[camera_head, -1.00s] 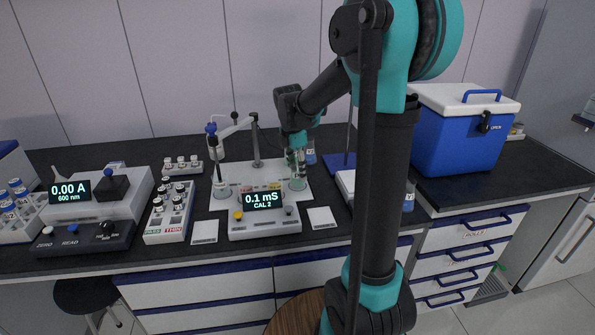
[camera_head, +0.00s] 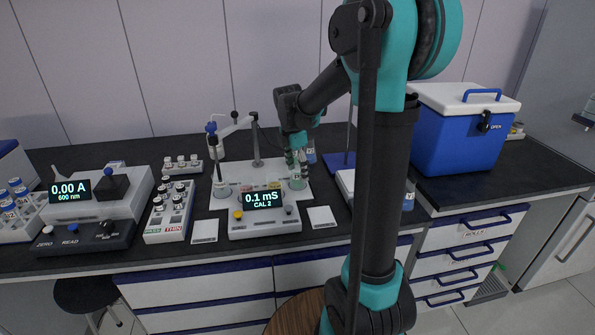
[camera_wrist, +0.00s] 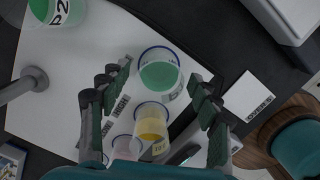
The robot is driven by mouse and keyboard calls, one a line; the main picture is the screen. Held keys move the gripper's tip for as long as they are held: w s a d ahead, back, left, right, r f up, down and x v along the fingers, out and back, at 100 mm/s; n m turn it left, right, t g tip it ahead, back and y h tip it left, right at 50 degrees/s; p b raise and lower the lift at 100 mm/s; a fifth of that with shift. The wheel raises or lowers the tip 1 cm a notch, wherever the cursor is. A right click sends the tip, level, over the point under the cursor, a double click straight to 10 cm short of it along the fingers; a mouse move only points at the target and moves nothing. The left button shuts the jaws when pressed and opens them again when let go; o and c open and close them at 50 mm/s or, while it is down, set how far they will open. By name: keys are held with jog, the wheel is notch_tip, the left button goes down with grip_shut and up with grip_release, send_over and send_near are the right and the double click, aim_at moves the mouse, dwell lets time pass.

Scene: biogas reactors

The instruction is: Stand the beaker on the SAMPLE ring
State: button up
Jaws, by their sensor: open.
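My gripper (camera_wrist: 152,92) is open, pointing down over the white board (camera_head: 262,174), with its fingers spread on either side of a clear beaker of green liquid (camera_wrist: 160,76). The fingers look apart from it. In the head view this green beaker (camera_head: 298,184) stands at the board's right, just under my gripper, which partly hides it. Another beaker with green liquid, marked P2 (camera_wrist: 58,12), shows at the upper left of the wrist view. No ring with a readable SAMPLE mark shows; I cannot tell whether one lies under the beaker.
A yellow cup (camera_wrist: 151,122) and a pinkish one (camera_wrist: 126,148) sit close below the green beaker. A probe on a stand (camera_head: 213,150) is left of my gripper. The meter (camera_head: 264,222) stands in front, a blue cooler (camera_head: 455,140) at right.

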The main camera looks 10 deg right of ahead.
notch_tip(320, 180, up, 12)
jog(key=a, duration=0.1)
jog(key=shift+s+a, duration=0.15)
jog(key=shift+s, duration=0.1)
jog(key=shift+f, duration=0.15)
jog(key=shift+c, duration=0.3)
dwell(0.8)
